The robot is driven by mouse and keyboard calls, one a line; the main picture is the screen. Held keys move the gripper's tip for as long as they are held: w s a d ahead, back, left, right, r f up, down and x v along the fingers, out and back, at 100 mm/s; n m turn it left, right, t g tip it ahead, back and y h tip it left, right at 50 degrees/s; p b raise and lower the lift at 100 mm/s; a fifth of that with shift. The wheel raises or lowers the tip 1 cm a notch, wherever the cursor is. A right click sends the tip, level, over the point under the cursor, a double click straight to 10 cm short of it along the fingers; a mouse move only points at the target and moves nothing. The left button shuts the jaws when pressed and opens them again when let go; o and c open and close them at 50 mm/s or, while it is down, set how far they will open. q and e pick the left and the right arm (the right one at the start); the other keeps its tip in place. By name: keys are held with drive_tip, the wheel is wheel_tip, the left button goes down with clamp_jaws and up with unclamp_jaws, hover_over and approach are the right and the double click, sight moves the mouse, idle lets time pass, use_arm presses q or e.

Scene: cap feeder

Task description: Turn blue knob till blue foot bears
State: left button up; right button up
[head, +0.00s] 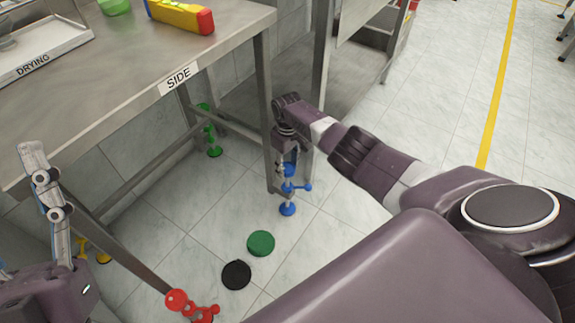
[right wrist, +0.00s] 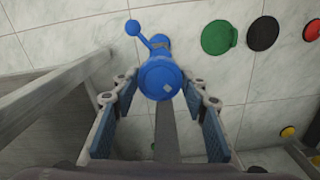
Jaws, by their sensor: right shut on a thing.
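The blue knob (head: 289,170) sits at the top of the blue levelling assembly at the table's near right leg. A blue side arm with a ball end (head: 308,187) sticks out to the right below it. The blue foot (head: 288,209) is a disc at floor level; I cannot tell whether it presses on the floor. My right gripper (head: 288,160) points down and is shut on the knob; the right wrist view shows the round knob top (right wrist: 160,78) between the fingers. My left gripper (head: 42,180) is at the left edge, its jaw opening unclear.
The steel table (head: 130,75) stands above, with a tray and a yellow-red item. A green foot (head: 212,140) and a red foot (head: 190,306) are at other legs. A green disc (head: 261,243) and a black disc (head: 236,275) lie on the tiles. Floor right of the leg is clear.

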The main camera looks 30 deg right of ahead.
sight(287, 168)
drive_tip(key=o, duration=1.2)
drive_tip(key=shift+c, duration=0.2)
drive_tip(key=shift+r, duration=0.1)
wheel_tip(287, 168, up, 12)
idle(0.4)
